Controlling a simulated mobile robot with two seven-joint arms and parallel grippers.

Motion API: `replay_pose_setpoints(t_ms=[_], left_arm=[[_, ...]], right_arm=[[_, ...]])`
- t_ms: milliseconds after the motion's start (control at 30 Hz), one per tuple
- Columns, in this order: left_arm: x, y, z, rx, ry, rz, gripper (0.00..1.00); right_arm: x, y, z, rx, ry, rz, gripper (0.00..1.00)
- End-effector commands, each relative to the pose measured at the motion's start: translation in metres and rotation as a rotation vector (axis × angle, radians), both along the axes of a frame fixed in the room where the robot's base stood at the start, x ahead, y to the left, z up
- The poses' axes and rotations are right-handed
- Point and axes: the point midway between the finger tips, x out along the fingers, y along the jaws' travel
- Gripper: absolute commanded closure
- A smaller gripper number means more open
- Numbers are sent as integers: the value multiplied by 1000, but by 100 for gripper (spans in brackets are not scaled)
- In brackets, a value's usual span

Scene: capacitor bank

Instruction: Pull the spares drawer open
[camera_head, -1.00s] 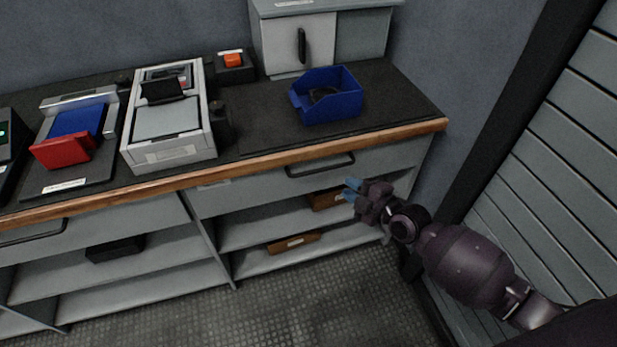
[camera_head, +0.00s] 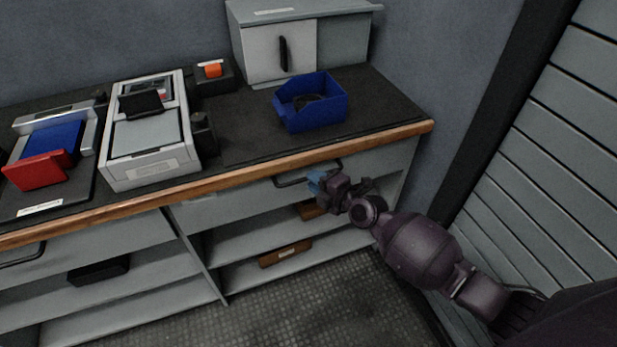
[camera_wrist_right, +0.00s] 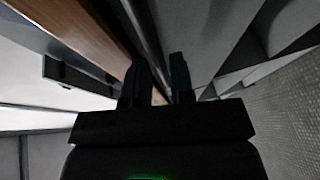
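The grey drawer front (camera_head: 235,205) under the right part of the worktop has a dark bar handle (camera_head: 292,181). It looks shut, and no gap shows. I cannot read a label on it. My right gripper (camera_head: 316,181), with blue fingertips, is at the right part of this handle and hides some of it. In the right wrist view the two fingers (camera_wrist_right: 160,80) stand apart, with the dark handle bar (camera_wrist_right: 148,35) running down towards the gap between them. I cannot tell whether they touch it. My left gripper is not in view.
The worktop's wooden edge (camera_head: 220,182) runs just above the drawer. A blue bin (camera_head: 318,112) stands on top. Open shelves with brown boxes (camera_head: 286,253) lie below. Another drawer handle (camera_head: 22,257) is at far left. A slatted grey wall (camera_head: 560,150) stands right.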

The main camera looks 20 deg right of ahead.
Motion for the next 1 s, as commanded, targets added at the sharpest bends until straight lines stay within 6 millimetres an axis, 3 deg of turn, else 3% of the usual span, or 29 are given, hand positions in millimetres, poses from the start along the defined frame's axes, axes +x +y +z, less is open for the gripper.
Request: replay_pose_setpoints(t_ms=[200,567,733,1000], left_arm=[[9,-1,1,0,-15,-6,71],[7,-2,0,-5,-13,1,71],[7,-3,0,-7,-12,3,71],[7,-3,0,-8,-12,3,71]], right_arm=[[19,8,-5,2,1,-1,78],[23,10,-4,0,0,-1,78],[22,10,-4,0,0,-1,100],[22,10,-4,0,0,-1,100]])
